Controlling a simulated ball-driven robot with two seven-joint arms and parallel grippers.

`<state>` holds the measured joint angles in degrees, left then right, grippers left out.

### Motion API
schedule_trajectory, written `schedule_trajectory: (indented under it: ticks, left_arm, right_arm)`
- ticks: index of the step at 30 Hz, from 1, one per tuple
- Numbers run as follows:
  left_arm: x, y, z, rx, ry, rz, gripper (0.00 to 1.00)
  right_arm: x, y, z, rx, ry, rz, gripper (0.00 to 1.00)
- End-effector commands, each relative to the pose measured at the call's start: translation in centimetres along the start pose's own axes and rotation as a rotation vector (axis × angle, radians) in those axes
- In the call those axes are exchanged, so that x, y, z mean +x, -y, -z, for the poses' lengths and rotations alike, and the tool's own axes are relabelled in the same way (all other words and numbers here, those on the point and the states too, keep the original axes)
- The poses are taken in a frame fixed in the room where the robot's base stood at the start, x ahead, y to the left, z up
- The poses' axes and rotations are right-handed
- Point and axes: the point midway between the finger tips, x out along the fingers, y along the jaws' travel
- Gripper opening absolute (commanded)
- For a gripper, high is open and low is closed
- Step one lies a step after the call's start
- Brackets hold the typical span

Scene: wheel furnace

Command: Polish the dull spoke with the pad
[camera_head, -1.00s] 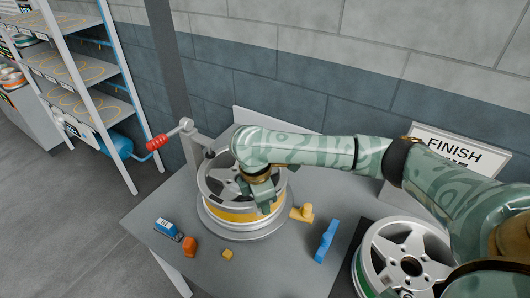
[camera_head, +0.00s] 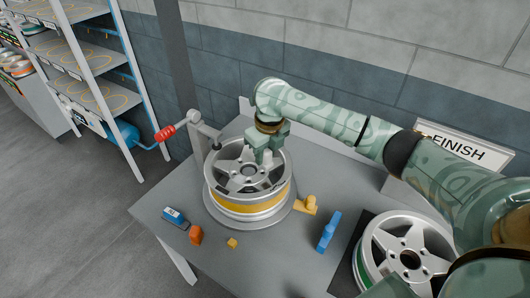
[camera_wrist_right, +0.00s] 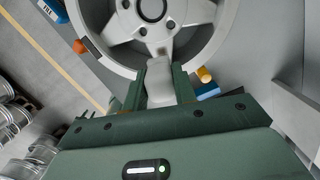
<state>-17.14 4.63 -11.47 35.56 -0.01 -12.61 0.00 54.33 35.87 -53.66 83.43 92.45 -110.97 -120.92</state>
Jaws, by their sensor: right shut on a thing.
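A silver five-spoke wheel (camera_head: 222,192) with a yellow band lies face up on a round stand on the grey table. My right gripper (camera_head: 265,156) is over the far part of the wheel face. In the right wrist view, my right gripper (camera_wrist_right: 158,78) is shut on a pale block, which looks like the pad (camera_wrist_right: 159,92). The pad's front end meets or overlaps a spoke (camera_wrist_right: 151,40) in that view; I cannot tell whether they touch. I cannot tell which spoke is dull. My left gripper is not in view.
A crank with a red handle (camera_head: 164,133) stands left of the wheel. A blue block (camera_head: 174,217), an orange piece (camera_head: 196,235), a small yellow cube (camera_head: 232,243), a yellow piece (camera_head: 308,205) and a blue tool (camera_head: 328,232) lie around it. A second wheel (camera_head: 378,240) is at right.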

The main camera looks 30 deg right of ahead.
Motion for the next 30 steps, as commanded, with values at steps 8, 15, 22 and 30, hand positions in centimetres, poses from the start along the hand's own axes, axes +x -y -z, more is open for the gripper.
schedule_trajectory:
  ticks: [8, 15, 22, 30]
  left_arm:
    - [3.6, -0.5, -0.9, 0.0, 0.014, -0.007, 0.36]
    - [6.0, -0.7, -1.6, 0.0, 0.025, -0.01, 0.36]
    - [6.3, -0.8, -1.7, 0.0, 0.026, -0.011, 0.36]
    - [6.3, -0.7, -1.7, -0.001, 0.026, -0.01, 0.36]
  right_arm:
    - [3.4, 0.0, 0.4, 0.001, -0.002, 0.001, 0.09]
    - [6.1, 0.0, 0.8, 0.003, -0.003, 0.0, 0.09]
    - [8.1, 0.0, 1.0, 0.003, -0.001, 0.001, 0.09]
    - [8.4, 0.0, 1.0, 0.002, 0.0, 0.001, 0.09]
